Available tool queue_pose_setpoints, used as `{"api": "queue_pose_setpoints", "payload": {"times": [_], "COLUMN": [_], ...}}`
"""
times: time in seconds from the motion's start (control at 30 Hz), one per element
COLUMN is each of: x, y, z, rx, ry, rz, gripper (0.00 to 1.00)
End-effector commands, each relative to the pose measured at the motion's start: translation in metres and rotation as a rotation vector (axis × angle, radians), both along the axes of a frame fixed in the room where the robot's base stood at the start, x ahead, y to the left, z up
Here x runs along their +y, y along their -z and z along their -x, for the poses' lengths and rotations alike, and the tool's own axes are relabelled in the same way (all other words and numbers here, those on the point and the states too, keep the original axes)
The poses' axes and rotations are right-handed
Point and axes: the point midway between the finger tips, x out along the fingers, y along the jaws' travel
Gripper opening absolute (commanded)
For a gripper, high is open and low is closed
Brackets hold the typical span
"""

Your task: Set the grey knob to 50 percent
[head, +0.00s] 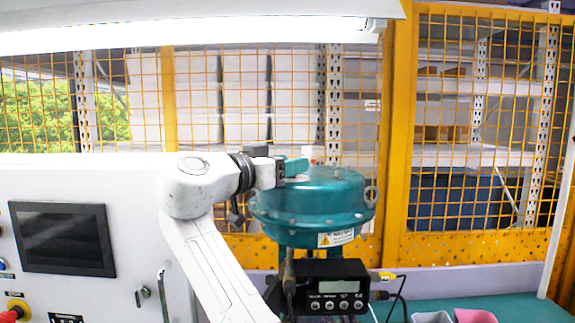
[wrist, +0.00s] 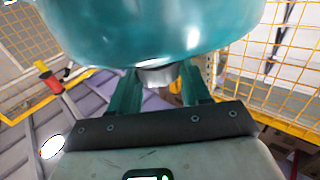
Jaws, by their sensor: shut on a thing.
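The teal valve actuator (head: 320,205) stands at the middle of the head view, and its rounded teal body (wrist: 150,30) fills the top of the wrist view. My gripper (head: 296,167) is at the upper left of the actuator. In the wrist view my gripper (wrist: 160,86) has its two teal fingers on either side of the short grey knob (wrist: 157,76), shut on it. The knob's marking is not visible. A black positioner box (head: 335,303) with a small display (head: 340,288) and several buttons sits below the actuator; the display's reading is too small to make out.
A white cabinet with a dark screen (head: 62,239) and a red button (head: 14,311) stands at the left. A yellow mesh fence (head: 480,120) runs behind. Grey and pink bins (head: 476,316) sit on the green bench at lower right. Black cables hang beside the box.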

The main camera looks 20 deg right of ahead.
Motion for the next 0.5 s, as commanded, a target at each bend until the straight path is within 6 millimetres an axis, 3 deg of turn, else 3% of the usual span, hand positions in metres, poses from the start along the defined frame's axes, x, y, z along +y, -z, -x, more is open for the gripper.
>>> {"api": "queue_pose_setpoints", "payload": {"times": [0.5], "x": [0.0009], "y": [0.0005], "z": [-0.0021], "rx": [0.001], "ry": [0.114], "rz": [0.0], "gripper": [0.17]}}
